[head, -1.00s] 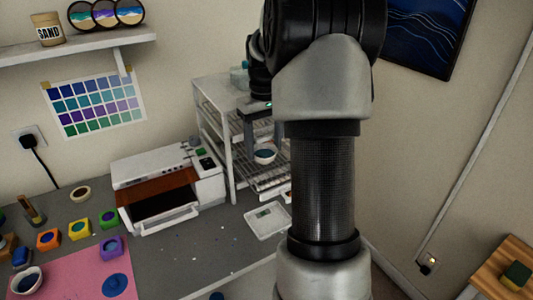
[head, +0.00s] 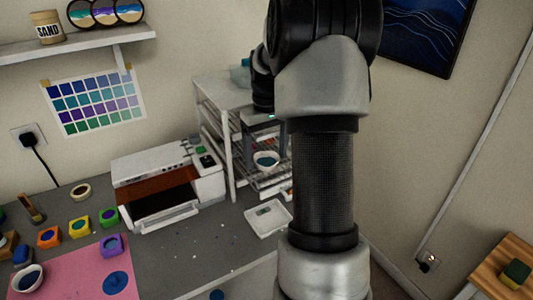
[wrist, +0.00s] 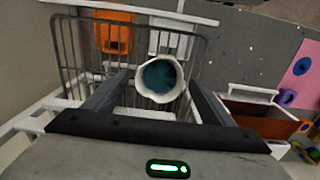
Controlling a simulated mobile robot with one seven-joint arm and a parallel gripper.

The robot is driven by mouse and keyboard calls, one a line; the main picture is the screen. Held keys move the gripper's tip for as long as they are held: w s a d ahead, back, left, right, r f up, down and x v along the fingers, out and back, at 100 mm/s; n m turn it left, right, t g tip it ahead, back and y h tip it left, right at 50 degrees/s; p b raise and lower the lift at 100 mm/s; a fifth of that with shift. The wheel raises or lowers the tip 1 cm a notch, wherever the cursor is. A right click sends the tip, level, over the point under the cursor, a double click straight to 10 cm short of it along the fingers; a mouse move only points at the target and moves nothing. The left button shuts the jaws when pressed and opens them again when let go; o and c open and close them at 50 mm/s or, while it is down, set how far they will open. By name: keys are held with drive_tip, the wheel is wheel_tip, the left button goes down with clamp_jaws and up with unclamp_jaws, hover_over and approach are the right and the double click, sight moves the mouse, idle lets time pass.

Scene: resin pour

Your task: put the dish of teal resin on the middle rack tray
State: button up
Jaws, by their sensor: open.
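The white dish of teal resin (head: 266,161) is at the open front of the white wire rack (head: 229,160). In the wrist view the dish (wrist: 160,78) is upright, with teal inside, over the wire tray (wrist: 78,62). My gripper (head: 262,140) is open, its fingers on either side of the dish in the wrist view (wrist: 160,90). I cannot tell whether they touch it. The dish appears around the middle tray's height, but my arm hides much of the rack, and I cannot tell whether it rests on the wires.
A white scale (head: 268,217) lies on the bench in front of the rack. A white machine (head: 165,185) with an orange-brown lid stands left of it. A pink mat (head: 75,275) with small colored pots is farther left. An orange object (wrist: 115,32) shows in the wrist view.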

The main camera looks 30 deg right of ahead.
drive_tip(key=shift+r, duration=0.1)
wheel_tip(320, 180, up, 12)
drive_tip(key=shift+p, duration=0.35)
